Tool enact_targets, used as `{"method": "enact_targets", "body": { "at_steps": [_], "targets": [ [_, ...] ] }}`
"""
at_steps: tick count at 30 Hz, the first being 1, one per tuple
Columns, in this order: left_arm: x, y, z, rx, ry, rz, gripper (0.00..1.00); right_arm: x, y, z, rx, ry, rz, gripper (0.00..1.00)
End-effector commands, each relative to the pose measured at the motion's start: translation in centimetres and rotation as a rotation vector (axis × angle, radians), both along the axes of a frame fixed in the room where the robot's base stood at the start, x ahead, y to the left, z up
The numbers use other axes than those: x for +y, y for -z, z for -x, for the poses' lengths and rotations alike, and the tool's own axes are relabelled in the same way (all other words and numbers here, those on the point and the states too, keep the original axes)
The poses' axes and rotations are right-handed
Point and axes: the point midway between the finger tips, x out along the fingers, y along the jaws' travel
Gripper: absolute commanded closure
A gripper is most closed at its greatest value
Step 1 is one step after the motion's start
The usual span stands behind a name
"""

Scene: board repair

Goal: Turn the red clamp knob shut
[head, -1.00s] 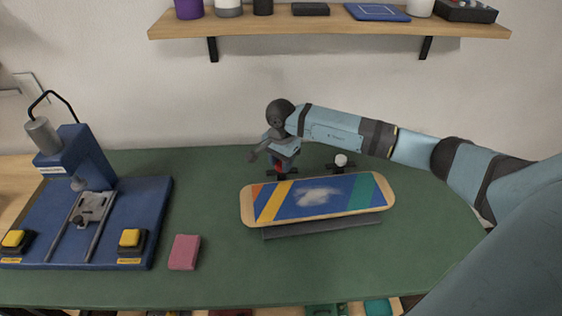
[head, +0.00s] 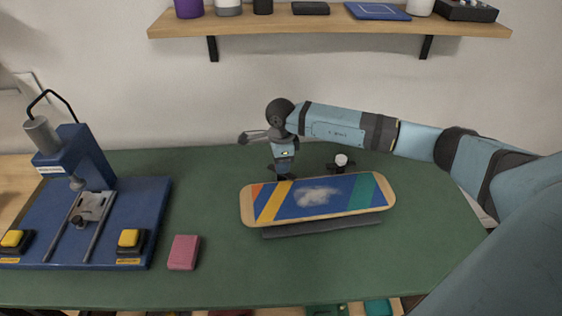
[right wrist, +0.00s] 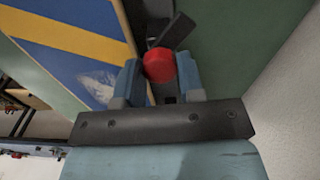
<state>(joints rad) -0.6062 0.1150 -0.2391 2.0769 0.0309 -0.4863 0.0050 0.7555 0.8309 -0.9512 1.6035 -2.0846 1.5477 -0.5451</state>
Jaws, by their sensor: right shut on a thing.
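The red clamp knob (right wrist: 159,65) shows in the right wrist view, between the two fingers of my right gripper (right wrist: 158,82), which is shut on it. In the head view my right gripper (head: 283,166) points down behind the board's back left edge and hides the knob. The skateboard deck (head: 330,197) has blue, yellow, orange and green stripes with a whitish patch, and rests on a dark stand (head: 322,228). A dark clamp part (right wrist: 176,32) lies beside the knob in the right wrist view. My left gripper is out of view.
A white knob (head: 341,160) on a dark base stands behind the board. A blue press (head: 150,215) with yellow buttons stands at the left. A pink block (head: 184,252) lies on the green mat (head: 215,280). A shelf (head: 330,27) hangs on the wall above.

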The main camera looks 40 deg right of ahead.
Motion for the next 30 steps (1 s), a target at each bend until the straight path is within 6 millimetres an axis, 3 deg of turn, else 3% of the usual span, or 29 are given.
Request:
{"method": "enact_targets", "body": {
  "at_steps": [18,30],
  "targets": [
    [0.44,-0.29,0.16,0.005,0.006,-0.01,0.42,-0.02,-0.13,-0.04,-0.001,0.566,0.0,0.88],
    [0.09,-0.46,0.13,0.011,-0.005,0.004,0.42,-0.03,-0.1,-0.03,-0.001,0.792,0.0,0.88]
  ]
}}
